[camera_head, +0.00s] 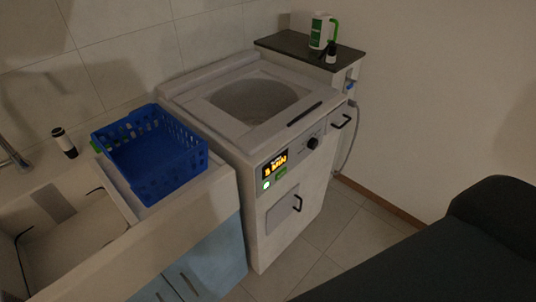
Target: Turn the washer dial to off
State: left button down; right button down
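The washer (225,150) is a white top-loading machine in the middle of the view, its round opening on top and its front panel facing the lower right. The washer dial (313,143) is a small round black knob on the right part of the front panel. Its pointer position is too small to read. A lit display (275,164) with orange characters sits left of the dial. A green button or light is beside the display. Neither of my grippers is in view, and nothing touches the dial.
A blue basket (150,155) stands on the counter left of the washer, by a sink (65,245). A dark-topped cabinet (290,42) behind holds a white and green jug (319,33). A large dark shape (450,250) fills the lower right. Bare floor (340,235) lies before the washer.

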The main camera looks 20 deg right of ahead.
aim_at(313, 142)
jog(key=k+l+z, duration=0.1)
jog(key=l, duration=0.25)
jog(key=k+l, duration=0.25)
jog(key=k+l+z, duration=0.15)
jog(key=l, duration=0.25)
